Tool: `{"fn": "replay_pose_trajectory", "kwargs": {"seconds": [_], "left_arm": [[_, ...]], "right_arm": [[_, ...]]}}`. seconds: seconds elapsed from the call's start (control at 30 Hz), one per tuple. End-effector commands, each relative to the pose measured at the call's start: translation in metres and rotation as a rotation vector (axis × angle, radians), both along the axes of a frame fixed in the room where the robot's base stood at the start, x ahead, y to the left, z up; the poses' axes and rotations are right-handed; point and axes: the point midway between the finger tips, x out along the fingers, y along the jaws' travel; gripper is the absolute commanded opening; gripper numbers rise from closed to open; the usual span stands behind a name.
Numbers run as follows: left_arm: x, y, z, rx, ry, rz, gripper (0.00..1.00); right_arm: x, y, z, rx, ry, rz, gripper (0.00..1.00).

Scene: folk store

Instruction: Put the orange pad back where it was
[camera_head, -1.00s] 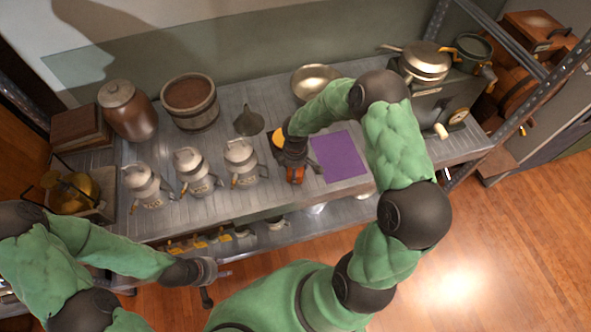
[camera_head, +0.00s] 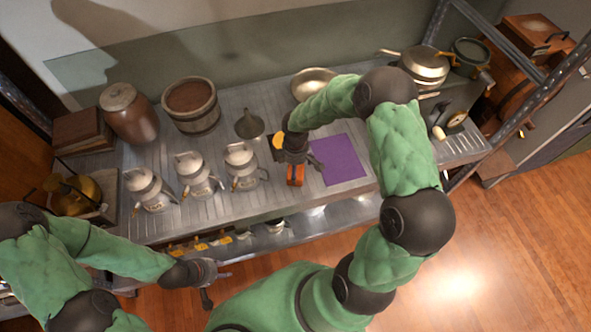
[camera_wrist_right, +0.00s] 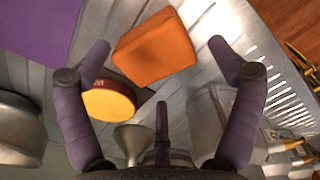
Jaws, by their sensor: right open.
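The orange pad (camera_head: 296,175) is a small block on the metal counter, just left of the purple mat (camera_head: 342,158). In the right wrist view, the orange pad (camera_wrist_right: 155,55) lies between the spread fingertips, with visible gaps on both sides. My right gripper (camera_wrist_right: 160,48) is open and empty over it; in the head view, the right gripper (camera_head: 299,163) partly hides this spot. A yellow round piece (camera_wrist_right: 108,104) on a dark square lies beside the pad. My left gripper (camera_head: 216,282) is open and empty in front of the counter.
Several metal pots (camera_head: 198,177) stand left of the pad. A funnel (camera_head: 249,125), a wooden bucket (camera_head: 191,106) and a brass bowl (camera_head: 313,84) are behind. A stove-like unit with pans (camera_head: 424,66) stands at right. The purple mat is bare.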

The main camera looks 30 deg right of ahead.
Motion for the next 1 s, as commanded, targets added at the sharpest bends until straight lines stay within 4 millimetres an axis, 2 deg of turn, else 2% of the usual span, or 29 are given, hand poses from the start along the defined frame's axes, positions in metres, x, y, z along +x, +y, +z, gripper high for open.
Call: {"fn": "replay_pose_trajectory", "kwargs": {"seconds": [0.03,0.1,0.3,0.4,0.67,0.9,1.0], "left_arm": [[0.0,0.0,0.006,0.0,0.0,0.0,0.4],[0.0,0.0,0.011,0.0,0.0,0.0,0.4],[0.0,0.0,0.02,0.0,0.0,0.0,0.4],[0.0,0.0,0.022,0.0,0.0,0.0,0.4],[0.0,0.0,0.024,0.0,0.0,0.0,0.4],[0.0,0.0,0.023,0.0,0.0,0.0,0.4],[0.0,0.0,0.023,0.0,0.0,0.0,0.4]], "right_arm": [[0.001,0.0,0.015,-0.001,-0.003,0.002,0.92],[0.001,0.0,0.03,-0.001,-0.003,0.0,0.92],[0.0,0.0,0.063,0.0,-0.002,0.001,0.92],[0.0,0.0,0.074,-0.001,-0.001,0.001,0.92],[0.0,0.0,0.083,0.001,0.001,0.0,0.92],[0.0,0.001,0.082,0.002,0.001,-0.001,0.92],[-0.003,0.008,0.075,0.018,0.005,-0.016,0.92]]}}
